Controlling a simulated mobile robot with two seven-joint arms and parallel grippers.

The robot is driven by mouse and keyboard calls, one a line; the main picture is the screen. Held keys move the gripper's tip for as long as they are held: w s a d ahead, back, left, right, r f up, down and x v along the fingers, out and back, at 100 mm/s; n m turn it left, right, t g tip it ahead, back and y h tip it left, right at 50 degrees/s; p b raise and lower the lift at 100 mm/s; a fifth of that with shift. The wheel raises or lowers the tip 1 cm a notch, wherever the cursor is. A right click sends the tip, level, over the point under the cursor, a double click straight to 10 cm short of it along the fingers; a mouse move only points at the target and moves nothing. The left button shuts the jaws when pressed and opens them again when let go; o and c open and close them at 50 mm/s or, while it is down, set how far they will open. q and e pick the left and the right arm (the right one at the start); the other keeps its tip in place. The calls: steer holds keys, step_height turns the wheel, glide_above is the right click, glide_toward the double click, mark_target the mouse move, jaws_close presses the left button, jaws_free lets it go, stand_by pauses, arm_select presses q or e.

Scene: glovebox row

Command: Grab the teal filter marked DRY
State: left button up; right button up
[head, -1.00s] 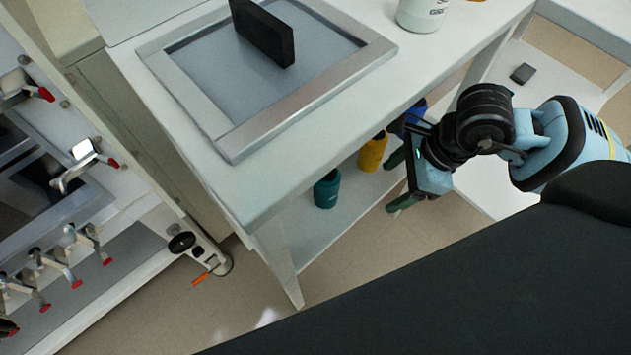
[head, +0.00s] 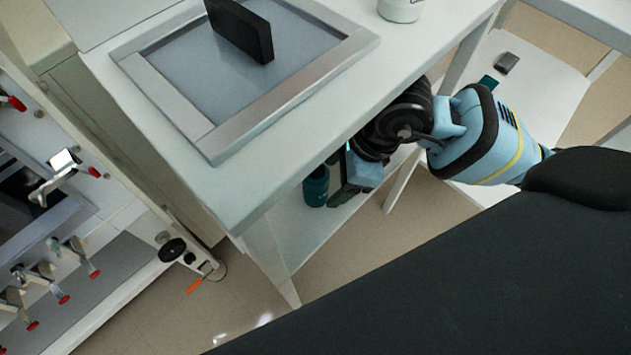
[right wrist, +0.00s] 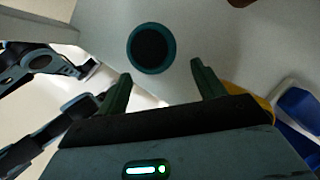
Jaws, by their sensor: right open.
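The teal filter (head: 316,187) stands on the lower shelf under the bench, near its left end; no marking on it can be read. In the right wrist view the filter (right wrist: 151,47) shows as a round teal rim with a dark middle, ahead of the fingertips and a little left of the gap's centre. My right gripper (head: 343,182) reaches in under the bench top, just right of the filter. In the right wrist view the gripper (right wrist: 161,75) is open, with nothing between its green fingers. My left gripper is not identifiable in the head view.
The bench top (head: 235,190) overhangs the lower shelf (head: 290,237). A yellow item (right wrist: 251,101) and a blue item (right wrist: 297,112) stand right of the gripper in the right wrist view. A framed panel with a black block (head: 240,30) lies on the bench. Toggle clamps line the left unit.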

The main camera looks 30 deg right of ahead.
mark_target(312, 183)
steer(key=shift+w+a, duration=0.3)
steer(key=shift+a, duration=0.35)
steer(key=shift+w+a, duration=0.3)
steer(key=shift+a, duration=0.35)
steer(key=shift+b+x, duration=0.55)
steer(key=shift+x, duration=0.6)
steer(key=shift+w+a+f, duration=0.1)
steer(key=shift+a+f, duration=0.15)
steer(key=shift+f, duration=0.1)
steer(key=shift+c, duration=0.4)
steer(key=c, duration=1.1)
steer(key=shift+r, duration=0.15)
